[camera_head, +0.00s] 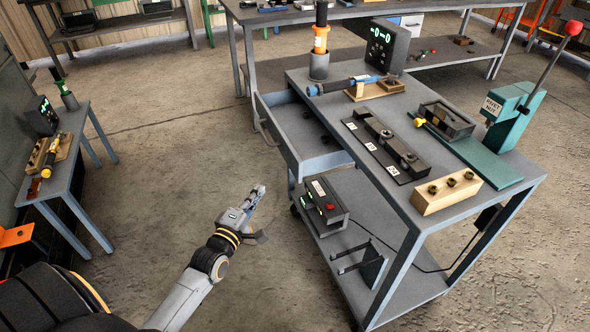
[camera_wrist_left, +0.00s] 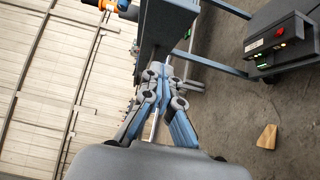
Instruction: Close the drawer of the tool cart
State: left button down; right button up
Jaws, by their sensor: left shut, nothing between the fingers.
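The tool cart (camera_head: 420,205) stands at the right in the head view, with a grey top and blue-grey legs. Its drawer (camera_head: 277,135) is pulled open toward the left, showing a grey tray with a few dark items inside. My left gripper (camera_head: 261,190) is shut and empty. In the head view it appears just below and left of the drawer's near front corner, apart from it as far as I can tell. In the left wrist view the shut fingers (camera_wrist_left: 159,72) point toward a grey panel (camera_wrist_left: 168,30), which seems to be the drawer. My right gripper is out of view.
The cart top holds a teal press (camera_head: 508,115), a wooden block (camera_head: 446,192) and a blue-handled tool (camera_head: 343,85). A box with a red button (camera_head: 324,203) sits on the lower shelf. A small side table (camera_head: 66,180) stands left. The floor between is clear.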

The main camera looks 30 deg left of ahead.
pick_arm(q)
send_near(291, 161)
jog(key=w+a, duration=0.3)
jog(key=a, duration=0.1)
jog(key=shift+w+d, duration=1.1)
jog(key=shift+d, duration=0.05)
jog(key=shift+w+d, duration=0.4)
jog(key=shift+f, duration=0.1)
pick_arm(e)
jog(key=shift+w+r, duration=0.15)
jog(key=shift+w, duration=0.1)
pick_arm(q)
jog(key=shift+d, duration=0.1)
